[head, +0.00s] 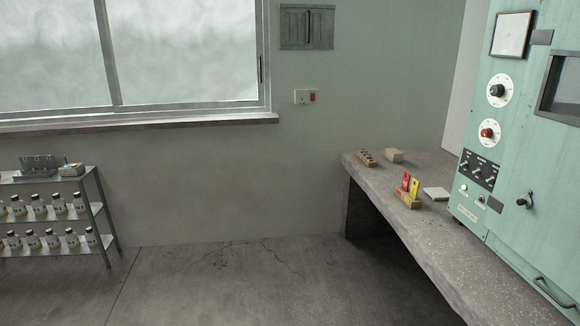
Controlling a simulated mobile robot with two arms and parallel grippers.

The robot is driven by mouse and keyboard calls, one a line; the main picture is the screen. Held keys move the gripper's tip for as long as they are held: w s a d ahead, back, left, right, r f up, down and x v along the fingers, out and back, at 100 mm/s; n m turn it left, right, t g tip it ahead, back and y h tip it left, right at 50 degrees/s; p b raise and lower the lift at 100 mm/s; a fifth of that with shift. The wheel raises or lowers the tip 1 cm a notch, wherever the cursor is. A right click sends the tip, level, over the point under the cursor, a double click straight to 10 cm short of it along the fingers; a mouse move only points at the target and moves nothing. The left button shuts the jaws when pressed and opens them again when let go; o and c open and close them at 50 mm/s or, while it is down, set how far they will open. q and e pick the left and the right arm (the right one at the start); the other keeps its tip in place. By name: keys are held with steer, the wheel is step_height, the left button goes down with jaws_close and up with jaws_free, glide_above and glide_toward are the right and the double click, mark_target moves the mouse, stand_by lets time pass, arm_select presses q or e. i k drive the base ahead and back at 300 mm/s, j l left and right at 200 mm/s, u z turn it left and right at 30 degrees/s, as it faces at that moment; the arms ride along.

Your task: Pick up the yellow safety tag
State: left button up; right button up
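The yellow safety tag (414,187) stands upright in a small wooden holder (408,200) on the concrete bench (450,245) at the right. A red tag (405,181) stands just to its left in the same holder. Neither my left nor my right gripper shows in the head view, and nothing is seen touching the tag.
A pale block (394,155) and a dark rack of small items (367,157) sit at the bench's far end. A flat pale pad (437,193) lies right of the tags. A green control cabinet (540,150) stands on the right. A bottle shelf (95,190) is left. Floor between is clear.

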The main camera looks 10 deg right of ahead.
mark_target(414, 190)
steer(key=i+z, duration=0.2)
steer(key=i, duration=0.3)
steer(key=i+j+z, duration=0.25)
steer(key=i, duration=0.2)
steer(key=i+j+z, duration=0.2)
steer(key=i, duration=0.25)
steer(key=i+j+z, duration=0.25)
steer(key=i, duration=0.2)
